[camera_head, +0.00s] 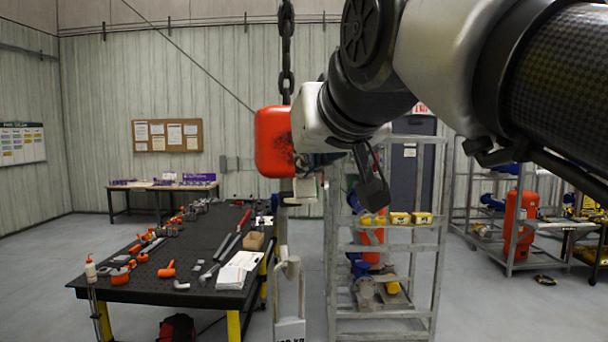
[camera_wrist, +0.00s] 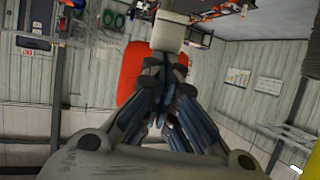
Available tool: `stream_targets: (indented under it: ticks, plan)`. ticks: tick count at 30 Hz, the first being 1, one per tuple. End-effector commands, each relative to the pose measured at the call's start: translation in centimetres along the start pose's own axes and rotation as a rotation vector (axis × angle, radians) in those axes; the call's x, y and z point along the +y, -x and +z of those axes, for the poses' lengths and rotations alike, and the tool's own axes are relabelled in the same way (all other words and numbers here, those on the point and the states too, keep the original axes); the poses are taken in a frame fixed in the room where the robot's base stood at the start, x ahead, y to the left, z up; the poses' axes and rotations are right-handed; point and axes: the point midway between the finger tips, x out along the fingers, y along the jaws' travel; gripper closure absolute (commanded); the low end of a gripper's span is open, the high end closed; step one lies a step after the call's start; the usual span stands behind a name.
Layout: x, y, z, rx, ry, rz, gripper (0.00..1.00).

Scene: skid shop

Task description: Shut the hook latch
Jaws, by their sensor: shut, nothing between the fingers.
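A red hook block (camera_head: 273,142) hangs from a dark chain in the head view. It also shows upside down behind my fingers in the wrist view (camera_wrist: 130,72). A pale grey, block-like part (camera_head: 305,188) shows just below it, and a pale block (camera_wrist: 172,32) stands at my fingertips in the wrist view. I cannot make out the hook's latch or whether it is open. My gripper (camera_wrist: 168,65) is shut and empty, with its fingertips close to the pale block; I cannot tell if they touch. In the head view my wrist mostly hides the fingers.
A pale lifting eye with a weight-marked plate (camera_head: 290,328) stands below the block. A black workbench (camera_head: 140,285) with tools and papers is at left. A grey metal rack (camera_head: 385,248) with yellow parts stands close at right.

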Motion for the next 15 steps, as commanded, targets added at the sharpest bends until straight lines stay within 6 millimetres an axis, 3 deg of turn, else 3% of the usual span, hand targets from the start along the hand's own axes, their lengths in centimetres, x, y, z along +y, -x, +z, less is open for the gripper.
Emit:
stream_targets:
  ticks: [1,15]
  plan:
    - [0.0,-0.2,1.3,0.026,0.000,0.000,1.00]
    - [0.0,0.3,4.9,0.308,0.000,0.000,1.00]
